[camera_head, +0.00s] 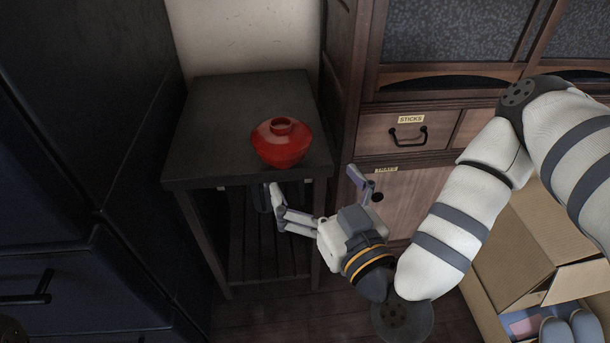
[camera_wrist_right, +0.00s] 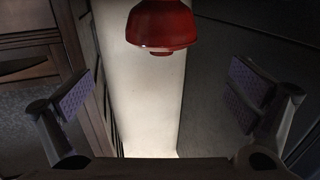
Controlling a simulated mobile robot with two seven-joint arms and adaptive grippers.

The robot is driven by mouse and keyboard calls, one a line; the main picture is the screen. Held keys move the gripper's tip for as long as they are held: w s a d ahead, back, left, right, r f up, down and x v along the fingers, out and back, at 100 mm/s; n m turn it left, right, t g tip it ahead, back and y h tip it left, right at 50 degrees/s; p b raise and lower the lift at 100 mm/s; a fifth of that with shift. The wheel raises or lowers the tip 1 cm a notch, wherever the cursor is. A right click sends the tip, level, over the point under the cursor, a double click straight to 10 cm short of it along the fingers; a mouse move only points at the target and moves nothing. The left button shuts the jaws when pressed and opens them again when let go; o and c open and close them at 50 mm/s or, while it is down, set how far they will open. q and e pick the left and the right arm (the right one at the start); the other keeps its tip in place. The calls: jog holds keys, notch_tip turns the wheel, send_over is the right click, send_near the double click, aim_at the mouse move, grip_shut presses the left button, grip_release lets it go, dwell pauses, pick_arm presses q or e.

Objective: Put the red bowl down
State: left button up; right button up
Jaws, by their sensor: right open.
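The red bowl (camera_head: 281,145) looks upright on the dark side table (camera_head: 215,115), close to its front right corner, with a round raised ring or knob on top. My right gripper (camera_head: 316,190) is open and empty, in front of the table's front edge and apart from the bowl. In the right wrist view the bowl (camera_wrist_right: 162,28) shows at the top centre, cut off by the frame edge, beyond the spread fingers (camera_wrist_right: 160,98). The surface under the bowl is not clear in that view. My left gripper is not in view.
A wooden cabinet (camera_head: 405,140) with a drawer labelled "STICKS" stands close on the table's right. A dark tall unit (camera_head: 85,120) stands on the left. An open cardboard box (camera_head: 515,250) is at the lower right. The table's rear and left are clear.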

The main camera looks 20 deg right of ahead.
aim_at(287, 143)
jog(key=w, duration=0.4)
jog(key=w+b, duration=0.1)
jog(key=w, duration=0.7)
jog(key=shift+a+f+b, duration=0.2)
jog(key=shift+f+b, duration=0.1)
jog(key=shift+f, duration=0.1)
jog(key=c, duration=0.9)
jog(key=shift+c, duration=0.7)
jog(key=shift+r, duration=0.1)
